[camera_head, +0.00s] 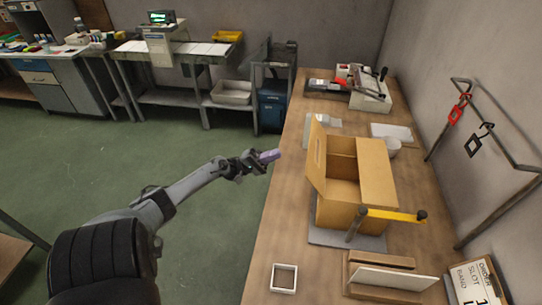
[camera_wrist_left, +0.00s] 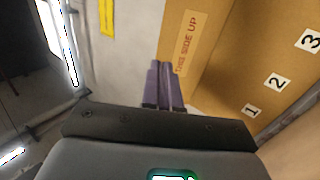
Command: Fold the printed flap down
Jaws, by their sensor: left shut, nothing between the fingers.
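An open cardboard box (camera_head: 378,175) stands on the workbench. Its left flap (camera_head: 317,155) stands up along the box's left side, with the opening to its right. In the left wrist view the printed flap (camera_wrist_left: 205,15) carries a "THIS SIDE UP" label (camera_wrist_left: 187,42), and the box side (camera_wrist_left: 270,55) carries labels 1, 2 and 3. My left gripper (camera_head: 274,155) is shut and empty, left of the flap and apart from it in the head view. Its purple fingers (camera_wrist_left: 165,85) lie together just below the label in the wrist view; contact cannot be told. My right gripper is not in view.
A yellow bar (camera_head: 392,214) with a dark knob crosses the box's near side. A grey mat (camera_head: 345,238) lies under the box. The bench's left strip is mostly clear.

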